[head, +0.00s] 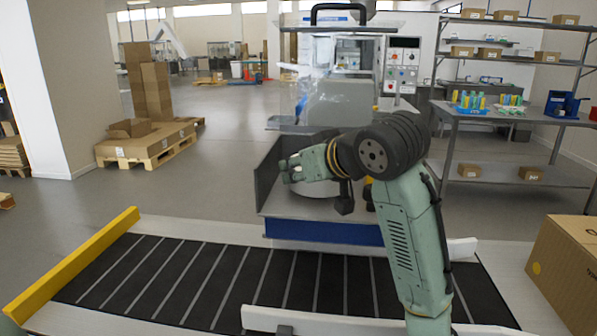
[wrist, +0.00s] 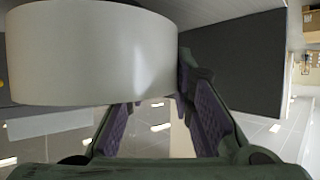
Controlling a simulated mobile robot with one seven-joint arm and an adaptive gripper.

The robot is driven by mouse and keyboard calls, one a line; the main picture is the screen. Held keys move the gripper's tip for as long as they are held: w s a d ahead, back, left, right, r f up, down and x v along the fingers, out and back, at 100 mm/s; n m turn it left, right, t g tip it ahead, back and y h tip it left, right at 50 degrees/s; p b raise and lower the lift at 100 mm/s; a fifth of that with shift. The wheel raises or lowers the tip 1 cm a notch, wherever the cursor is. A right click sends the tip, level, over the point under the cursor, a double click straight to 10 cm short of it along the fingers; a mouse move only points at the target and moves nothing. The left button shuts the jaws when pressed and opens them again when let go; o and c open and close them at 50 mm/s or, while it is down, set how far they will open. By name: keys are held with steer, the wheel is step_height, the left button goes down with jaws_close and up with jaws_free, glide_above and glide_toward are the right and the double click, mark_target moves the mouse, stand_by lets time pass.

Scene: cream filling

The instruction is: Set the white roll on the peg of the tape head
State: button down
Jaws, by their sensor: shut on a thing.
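The white roll (wrist: 95,55) fills the upper left of the wrist view, close to the camera. My gripper (wrist: 165,100) is shut on it. The right finger shows at the roll's right edge, and the left fingertip is hidden behind the roll. In the head view my gripper (head: 287,171) is over the grey-walled, blue-based machine (head: 322,232). A pale round shape, apparently the roll (head: 315,189), shows just below it, partly hidden by my arm. I cannot make out the peg or tell which part is the tape head.
A dark conveyor (head: 230,285) with a yellow rail (head: 75,262) lies in front of the machine. A cardboard box (head: 565,275) stands at the right. Metal shelving (head: 510,118) stands behind it. Pallets with boxes (head: 148,145) are at the left. The floor between is clear.

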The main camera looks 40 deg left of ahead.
steer(key=shift+f, duration=0.65)
steer(key=shift+f, duration=0.2)
steer(key=c, duration=1.4)
jaws_free()
steer(key=shift+r, duration=0.1)
steer(key=shift+r, duration=0.2)
steer(key=b+v, duration=0.2)
steer(key=v, duration=1)
steer(key=shift+s+f, duration=0.1)
steer(key=shift+f, duration=0.05)
